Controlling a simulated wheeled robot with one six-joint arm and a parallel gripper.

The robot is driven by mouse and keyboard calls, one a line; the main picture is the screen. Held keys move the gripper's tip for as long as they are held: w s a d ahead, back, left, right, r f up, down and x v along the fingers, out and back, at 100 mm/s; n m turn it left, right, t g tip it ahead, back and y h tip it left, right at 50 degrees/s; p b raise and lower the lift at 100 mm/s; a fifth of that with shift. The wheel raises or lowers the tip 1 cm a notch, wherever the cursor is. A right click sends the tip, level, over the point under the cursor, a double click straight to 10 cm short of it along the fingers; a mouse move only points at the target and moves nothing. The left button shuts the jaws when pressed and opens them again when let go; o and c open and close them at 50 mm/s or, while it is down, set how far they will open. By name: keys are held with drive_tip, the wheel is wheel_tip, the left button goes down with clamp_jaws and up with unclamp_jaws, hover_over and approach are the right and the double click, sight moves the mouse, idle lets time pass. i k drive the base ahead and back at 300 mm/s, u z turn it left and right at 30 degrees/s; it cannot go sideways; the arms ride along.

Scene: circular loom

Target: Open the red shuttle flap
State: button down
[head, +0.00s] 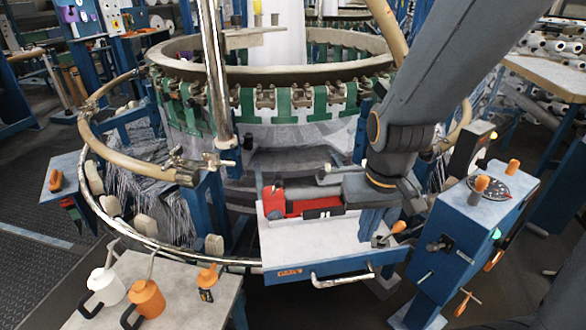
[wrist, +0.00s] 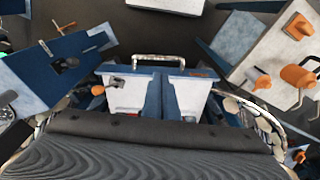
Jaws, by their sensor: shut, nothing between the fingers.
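The red shuttle (head: 299,206) lies in the left part of an open white-bottomed drawer (head: 291,240). Dark parts show at its left end and along its near side. I cannot make out its flap or whether it is open. My gripper (head: 329,176) is shut and empty, at the right end of the shuttle and pointing left. I cannot tell whether it touches the shuttle.
A blue divider (head: 377,222) splits the drawer, with an orange-handled tool (head: 389,236) right of it. A blue control box (head: 462,238) stands close on the right. A table (head: 205,313) with oil cans (head: 147,299) is at front left. The circular loom (head: 270,75) rises behind.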

sight(324, 178)
drive_tip(key=i, duration=0.95)
drive_tip(key=z, duration=0.2)
